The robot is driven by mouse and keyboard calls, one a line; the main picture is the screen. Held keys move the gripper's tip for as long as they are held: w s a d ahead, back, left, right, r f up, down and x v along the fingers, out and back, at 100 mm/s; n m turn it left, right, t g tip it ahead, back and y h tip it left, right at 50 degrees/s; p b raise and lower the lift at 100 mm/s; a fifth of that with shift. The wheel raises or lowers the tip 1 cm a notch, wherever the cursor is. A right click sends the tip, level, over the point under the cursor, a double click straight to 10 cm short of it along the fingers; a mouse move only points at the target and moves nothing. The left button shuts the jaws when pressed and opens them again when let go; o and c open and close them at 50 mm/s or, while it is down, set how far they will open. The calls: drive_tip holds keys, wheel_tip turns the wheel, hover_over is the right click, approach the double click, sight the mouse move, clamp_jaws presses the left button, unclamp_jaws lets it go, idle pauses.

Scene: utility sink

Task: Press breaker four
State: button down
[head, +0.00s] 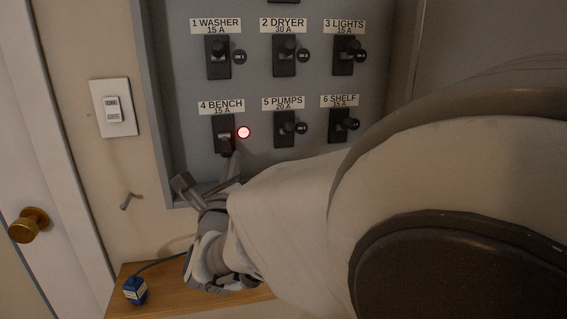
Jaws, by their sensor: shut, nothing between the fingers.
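Breaker four (222,131), labelled "4 BENCH 15 A", is a black switch at the lower left of the grey panel. Its lever appears to sit low on the plate, lower than on the other breakers. I cannot tell whether the tip touches the lever.
Breakers one (218,56), two (284,55), three (345,55), five (284,129) and six (342,125) surround it, with dark indicators. A wall switch (113,107) and hook (129,200) are left. A blue block with a cord (135,289) lies on a wooden shelf (122,272). My arm hides the lower right.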

drive_tip(key=shift+s+d+r+g+p, duration=0.2)
drive_tip(key=shift+r+g+p, duration=0.3)
drive_tip(key=shift+r+g, duration=0.35)
drive_tip(key=g+p, duration=0.1)
drive_tip(key=r+p, duration=0.1)
drive_tip(key=p, duration=0.1)
drive_tip(key=shift+s+n+g, duration=0.3)
drive_tip(key=shift+g, duration=0.05)
drive_tip(key=g+p, duration=0.1)
drive_tip(key=p, duration=0.4)
drive_tip(key=r+g+p, duration=0.1)
drive_tip(key=g+p, duration=0.1)
drive_tip(key=p, duration=0.2)
drive_tip(key=g+h+p, duration=0.1)
drive_tip(key=p, duration=0.4)
drive_tip(key=shift+s+r+n+g+p, duration=0.2)
drive_tip(key=shift+r+n+g+p, duration=0.05)
drive_tip(key=shift+n+g+p, duration=0.15)
drive_tip(key=shift+r, duration=0.1)
drive_tip(key=shift+r+p, duration=0.6)
drive_tip(key=shift+r, duration=0.1)
